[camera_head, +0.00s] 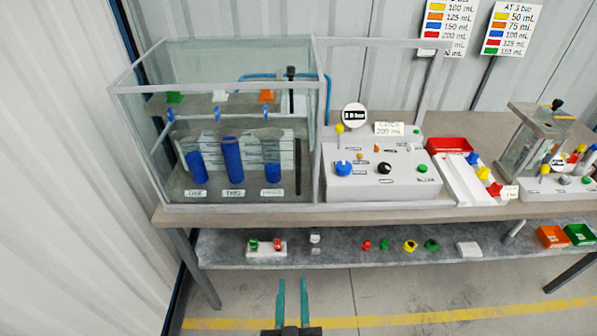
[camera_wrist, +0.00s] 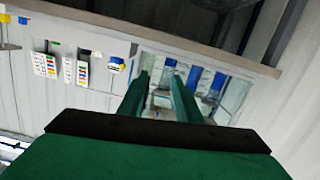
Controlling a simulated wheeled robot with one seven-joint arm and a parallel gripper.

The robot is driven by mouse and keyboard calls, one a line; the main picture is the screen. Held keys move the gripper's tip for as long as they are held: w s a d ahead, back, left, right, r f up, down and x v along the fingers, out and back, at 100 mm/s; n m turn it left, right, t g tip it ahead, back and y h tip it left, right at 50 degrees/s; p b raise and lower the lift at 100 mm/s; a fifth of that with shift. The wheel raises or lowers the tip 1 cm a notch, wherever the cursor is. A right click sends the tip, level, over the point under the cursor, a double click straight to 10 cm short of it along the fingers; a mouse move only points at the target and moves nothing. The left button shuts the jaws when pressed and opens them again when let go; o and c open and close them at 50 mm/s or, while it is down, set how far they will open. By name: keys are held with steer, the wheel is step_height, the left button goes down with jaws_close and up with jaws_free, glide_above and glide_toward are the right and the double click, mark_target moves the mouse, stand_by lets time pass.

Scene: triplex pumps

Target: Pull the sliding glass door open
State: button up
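The glass tank (camera_head: 228,125) stands at the left end of the table. Its front is a glass pane, the sliding door (camera_head: 240,178), which appears closed across the front. A black upright handle (camera_head: 298,167) is near the pane's right edge. A light frame (camera_head: 384,42) continues right from the tank. My gripper (camera_head: 292,284) is in front of and below the table's edge, well apart from the handle. Its two green fingers are parted with nothing between them. The wrist view shows the open fingers (camera_wrist: 160,78) with the tank (camera_wrist: 200,80) beyond; the handle is not clear there.
A white control panel (camera_head: 385,175) with knobs stands just right of the tank on the table (camera_head: 480,213). A lower shelf (camera_head: 365,261) holds small coloured parts. A corrugated wall (camera_head: 65,170) is close at left. The floor in front is clear.

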steer(key=w+r+m+h, duration=0.1)
steer(key=w+r, duration=0.6)
steer(key=w, duration=0.1)
steer(key=m+t+h, duration=0.1)
steer(key=m+h, duration=0.1)
steer(key=m, duration=0.1)
glide_toward(297, 172)
steer(key=w, duration=0.3)
steer(key=w+d, duration=0.1)
steer(key=w, duration=0.3)
steer(key=w+d, duration=0.1)
steer(key=w, duration=0.2)
steer(key=shift+w+f, duration=0.1)
steer(key=shift+w, duration=0.2)
jaws_close()
